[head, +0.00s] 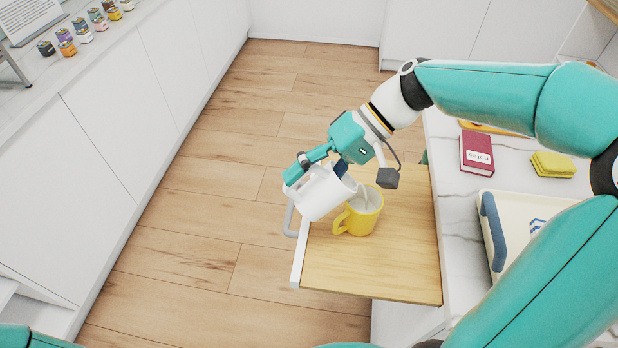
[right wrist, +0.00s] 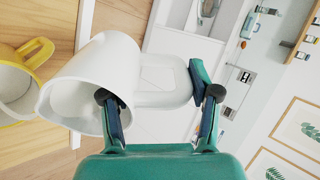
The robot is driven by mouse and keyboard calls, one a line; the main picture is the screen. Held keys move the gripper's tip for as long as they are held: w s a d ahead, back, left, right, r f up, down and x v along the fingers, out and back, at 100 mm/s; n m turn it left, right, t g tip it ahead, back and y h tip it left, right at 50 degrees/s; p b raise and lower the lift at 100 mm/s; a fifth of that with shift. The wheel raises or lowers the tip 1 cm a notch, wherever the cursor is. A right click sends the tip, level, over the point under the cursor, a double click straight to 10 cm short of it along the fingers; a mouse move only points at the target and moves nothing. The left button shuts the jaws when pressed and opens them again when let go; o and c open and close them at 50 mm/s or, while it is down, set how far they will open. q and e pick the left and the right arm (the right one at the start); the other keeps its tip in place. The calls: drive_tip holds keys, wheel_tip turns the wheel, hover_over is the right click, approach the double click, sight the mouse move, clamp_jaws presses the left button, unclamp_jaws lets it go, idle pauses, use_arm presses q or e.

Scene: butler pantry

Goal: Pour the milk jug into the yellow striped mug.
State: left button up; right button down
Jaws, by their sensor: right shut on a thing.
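A white milk jug (head: 318,192) is held tilted in my right gripper (head: 313,161), its mouth turned down to the right over the yellow mug (head: 358,218). In the right wrist view the jug (right wrist: 95,80) lies on its side, with its handle between the two fingers of my right gripper (right wrist: 160,95). The mug stands upright on the wooden board, handle to the left; something white shows inside its rim. In the right wrist view the mug (right wrist: 18,85) is cut off at the left edge. I cannot make out its stripes. My left gripper is not in view.
The pulled-out wooden board (head: 375,270) has a grey handle at its left edge. To the right, a marble counter holds a red book (head: 477,153), yellow sponges (head: 553,165) and a cream tray (head: 497,232). Several small jars (head: 68,45) stand on the left counter.

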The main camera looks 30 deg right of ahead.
drive_tip(key=shift+d, duration=0.1)
drive_tip(key=shift+r+y+b, duration=0.15)
drive_tip(key=shift+y+b, duration=0.15)
drive_tip(key=shift+b, duration=0.1)
drive_tip(key=shift+d+r+t+y+b, duration=0.35)
drive_tip(key=shift+y+b, duration=0.25)
drive_tip(key=shift+b, duration=0.35)
idle(2.5)
drive_tip(key=shift+r, duration=0.1)
